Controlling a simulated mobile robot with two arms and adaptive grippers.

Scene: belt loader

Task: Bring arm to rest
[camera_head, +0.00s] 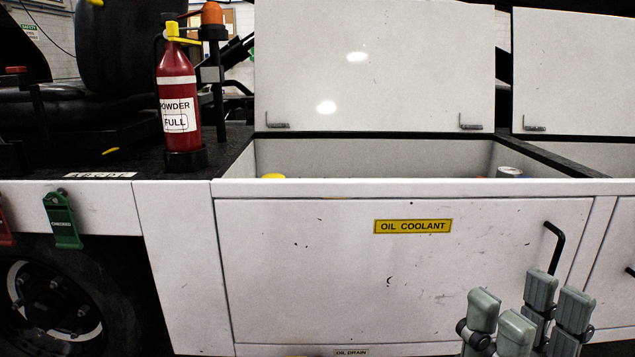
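My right gripper (528,314) shows at the bottom right with its grey fingertips pointing up. Its fingers stand apart with nothing between them, so it is open and empty. It is in front of the lower right part of the white oil coolant panel (330,265), below the black handle (556,248). I cannot tell how far it is from the panel. The rest of the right arm is out of the picture. My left gripper is not in view.
Above the panel is an open compartment (370,157) with a raised white lid (375,65); its contents are mostly hidden. A red powder extinguisher (177,100) stands on the left deck. A green latch (62,220) hangs above the wheel (55,305).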

